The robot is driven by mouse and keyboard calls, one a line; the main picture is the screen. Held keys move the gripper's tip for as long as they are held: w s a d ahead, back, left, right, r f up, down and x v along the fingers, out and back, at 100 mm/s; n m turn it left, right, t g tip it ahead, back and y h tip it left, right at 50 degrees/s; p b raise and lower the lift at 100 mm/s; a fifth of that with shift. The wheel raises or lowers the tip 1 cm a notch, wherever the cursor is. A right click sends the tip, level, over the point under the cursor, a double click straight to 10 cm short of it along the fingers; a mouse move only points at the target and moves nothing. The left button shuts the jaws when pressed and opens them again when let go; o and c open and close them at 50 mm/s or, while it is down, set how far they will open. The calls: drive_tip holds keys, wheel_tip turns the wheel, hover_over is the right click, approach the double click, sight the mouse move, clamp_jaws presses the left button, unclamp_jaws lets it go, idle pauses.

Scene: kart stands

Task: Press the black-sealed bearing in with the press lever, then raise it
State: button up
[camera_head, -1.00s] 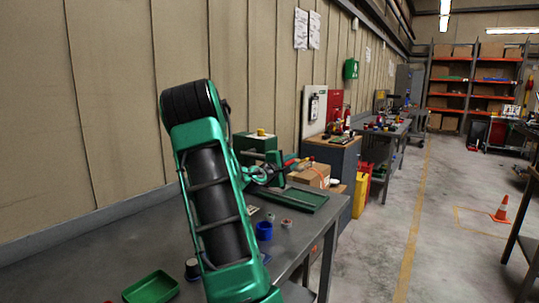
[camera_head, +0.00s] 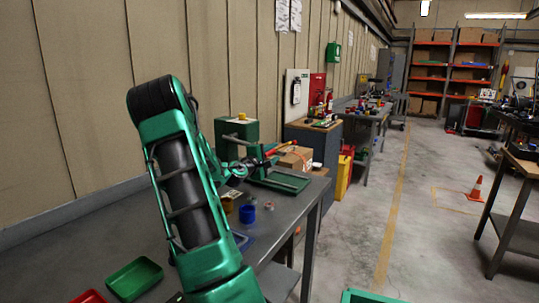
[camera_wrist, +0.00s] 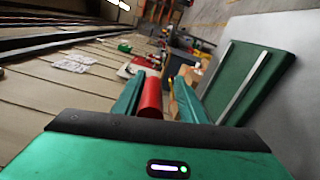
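The green press (camera_head: 237,128) with a yellow knob on top stands on the grey workbench near the wall. Its flat green base (camera_head: 285,182) reaches right and also shows in the wrist view (camera_wrist: 270,75). The red lever handle (camera_head: 284,147) sticks out to the right of the press. My gripper (camera_head: 262,161) is beside the press at the lever. In the wrist view the red handle (camera_wrist: 150,99) lies between the fingers of my gripper (camera_wrist: 158,92), close to the left finger, with a gap at the right finger. I cannot make out the black-sealed bearing.
A blue cup (camera_head: 247,213) and small parts stand on the bench before the press. A green tray (camera_head: 135,278) and a red tray (camera_head: 88,297) are at lower left. A cardboard box (camera_head: 296,158) is behind. The floor aisle at right is free, with a cone (camera_head: 475,188).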

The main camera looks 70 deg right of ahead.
drive_tip(key=shift+r, duration=0.1)
drive_tip(key=w+a, duration=0.1)
drive_tip(key=a, duration=0.9)
drive_tip(key=shift+w+a, duration=0.4)
drive_tip(key=a+n, duration=0.6)
drive_tip(key=n, duration=1.1)
drive_tip(key=d, duration=0.7)
drive_tip(key=s+d, duration=0.1)
drive_tip(key=d, duration=0.2)
drive_tip(key=shift+d+r, duration=0.2)
drive_tip(key=shift+r, duration=0.2)
clamp_jaws()
